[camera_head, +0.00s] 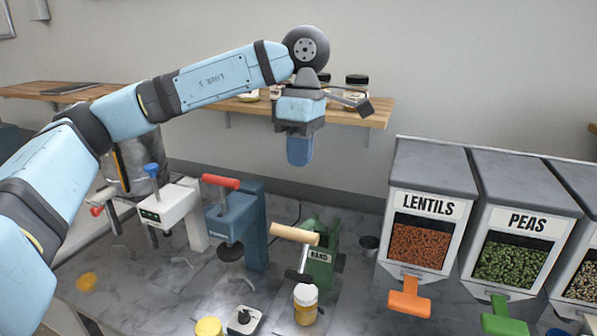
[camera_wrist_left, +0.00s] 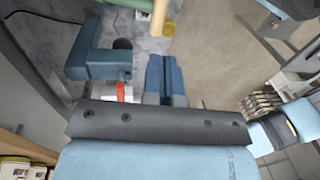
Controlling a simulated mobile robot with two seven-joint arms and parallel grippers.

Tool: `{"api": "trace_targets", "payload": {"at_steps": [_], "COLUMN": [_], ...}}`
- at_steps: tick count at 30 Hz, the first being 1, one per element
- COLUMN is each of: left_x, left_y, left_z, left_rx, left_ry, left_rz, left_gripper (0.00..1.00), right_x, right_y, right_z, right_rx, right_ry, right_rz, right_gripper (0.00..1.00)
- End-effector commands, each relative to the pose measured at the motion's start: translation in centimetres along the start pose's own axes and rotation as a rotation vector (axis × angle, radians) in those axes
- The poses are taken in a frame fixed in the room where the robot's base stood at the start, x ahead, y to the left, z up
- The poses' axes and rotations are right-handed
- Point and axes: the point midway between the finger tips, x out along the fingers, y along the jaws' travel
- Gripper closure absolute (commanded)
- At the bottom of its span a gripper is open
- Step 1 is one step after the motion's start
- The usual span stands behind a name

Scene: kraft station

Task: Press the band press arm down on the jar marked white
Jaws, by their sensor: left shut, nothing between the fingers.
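The green band press (camera_head: 319,268), labelled BAND, stands on the marble counter in the head view. Its arm, with a pale wooden handle (camera_head: 295,234), is raised and slants down to a dark round pad. A jar (camera_head: 305,305) with a white top and a yellow body stands below the pad, apart from it as far as I can see; I cannot read a mark on it. My left gripper (camera_head: 299,152) points down, shut and empty, in the air above and behind the presses. My right gripper is not in view.
Left of the band press stand a blue press (camera_head: 225,222) with a red handle and a white press (camera_head: 166,208). Dispensers for lentils (camera_head: 425,205) and peas (camera_head: 517,228) stand to the right. A wooden shelf (camera_head: 376,113) runs along the wall behind my left gripper.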

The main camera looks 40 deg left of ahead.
Motion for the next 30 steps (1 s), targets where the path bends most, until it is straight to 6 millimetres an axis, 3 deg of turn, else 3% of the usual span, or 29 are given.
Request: {"api": "trace_targets", "payload": {"at_steps": [12, 16, 21, 30], "left_x": [8.5, 10.4, 11.9, 12.3], "left_y": [-0.1, -0.1, -0.1, 0.0], "left_z": [-0.1, -0.1, -0.1, -0.1], "left_rx": [0.0, -0.001, -0.001, -0.001], "left_ry": [0.002, 0.001, 0.001, -0.001], "left_rz": [-0.004, -0.003, -0.002, 0.0], "left_gripper": [1.0, 1.0, 1.0, 1.0], "right_x": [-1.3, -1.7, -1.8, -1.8], "right_y": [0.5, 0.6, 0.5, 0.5], "right_z": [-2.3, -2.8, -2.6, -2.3], "right_rx": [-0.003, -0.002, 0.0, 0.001], "right_ry": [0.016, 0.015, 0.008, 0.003], "right_rz": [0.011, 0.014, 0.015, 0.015], "right_gripper": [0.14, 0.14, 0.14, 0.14]}}
